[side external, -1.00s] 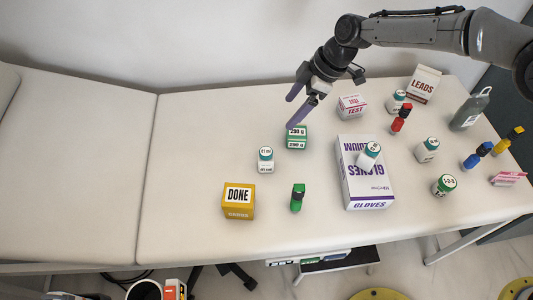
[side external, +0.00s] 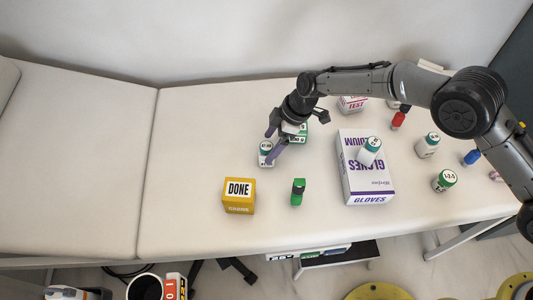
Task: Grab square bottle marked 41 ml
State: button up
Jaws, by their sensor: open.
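Several small white bottles with teal caps are in view, and their markings are too small for me to read 41 ml on any. One white bottle (side external: 265,158) stands on the couch, partly covered by my gripper. My gripper (side external: 270,147) is open, with its purple fingers pointing down at this bottle. One finger appears in front of its right side; I cannot tell whether they touch. Another such bottle (side external: 371,147) is on the gloves box (side external: 366,182). A third bottle (side external: 428,147) stands to the right of that box.
A green box (side external: 299,134) stands just right of my gripper, partly hidden. A yellow DONE box (side external: 239,196) and a green marker-like item (side external: 298,192) stand nearer the front edge. A round green-topped container (side external: 444,181) is at the right. The left of the couch (side external: 70,170) is clear.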

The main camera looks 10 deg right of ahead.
jog(key=shift+x, duration=1.8)
jog(key=shift+d, duration=0.1)
grip_shut()
